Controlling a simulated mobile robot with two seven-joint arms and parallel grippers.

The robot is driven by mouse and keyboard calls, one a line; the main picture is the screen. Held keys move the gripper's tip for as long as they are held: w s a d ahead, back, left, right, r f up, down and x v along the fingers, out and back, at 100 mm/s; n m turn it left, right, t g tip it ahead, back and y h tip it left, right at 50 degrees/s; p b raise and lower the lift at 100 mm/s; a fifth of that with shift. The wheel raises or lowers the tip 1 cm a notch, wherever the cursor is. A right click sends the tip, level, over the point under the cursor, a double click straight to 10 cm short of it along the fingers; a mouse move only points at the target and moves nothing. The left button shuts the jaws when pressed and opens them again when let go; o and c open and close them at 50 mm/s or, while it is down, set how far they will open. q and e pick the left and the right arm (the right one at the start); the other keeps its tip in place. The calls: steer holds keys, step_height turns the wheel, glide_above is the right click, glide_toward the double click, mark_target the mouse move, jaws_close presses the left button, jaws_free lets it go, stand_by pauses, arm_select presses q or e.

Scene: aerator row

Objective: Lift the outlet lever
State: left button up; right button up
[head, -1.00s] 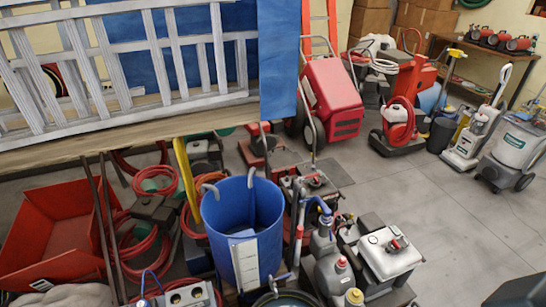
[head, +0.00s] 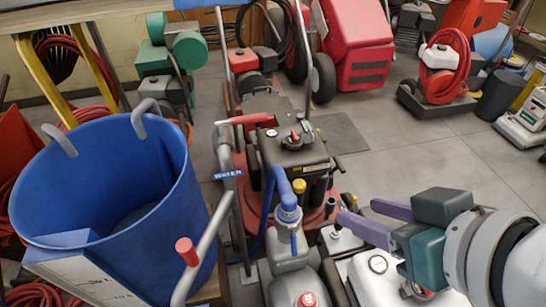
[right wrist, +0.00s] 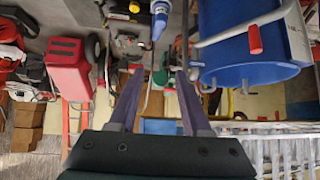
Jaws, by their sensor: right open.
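A grey water standpipe (head: 223,150) with a blue WATER label (head: 228,174) stands left of centre in the head view. A red lever (head: 245,120) sticks out nearly level to the right from its top. A bent grey pipe lower down bears a short red grip (head: 187,251), also visible beside the bucket in the right wrist view (right wrist: 254,38). I cannot tell for sure which red handle is the outlet lever. My right gripper (head: 357,210) is open and empty, right of and apart from both. Its purple fingers show in the right wrist view (right wrist: 160,72). My left gripper is not in view.
A blue bucket (head: 105,190) stands close left of the standpipe. A red-and-black machine (head: 290,140) stands behind. Open floor (head: 430,155) lies at the back right.

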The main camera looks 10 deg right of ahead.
mark_target(295, 248)
steer(key=w+a+f+t+y+b, duration=0.1)
steer(key=w+f+t+b, duration=0.1)
steer(key=f+b, duration=1.35)
steer(key=w+f+t+b, duration=0.2)
steer(key=w+f+b, duration=0.1)
steer(key=f+b, duration=1.25)
steer(key=b+x, duration=0.1)
steer(key=x, duration=0.2)
steer(key=b+x, duration=0.1)
steer(key=x, duration=0.2)
steer(key=f+x, duration=0.1)
steer(key=x, duration=0.2)
steer(key=shift+s+a+b, duration=0.25)
steer(key=shift+a+b, duration=0.05)
steer(key=shift+b, duration=0.1)
steer(key=shift+w+a, duration=0.1)
steer(key=shift+w, duration=0.45)
jaws_close()
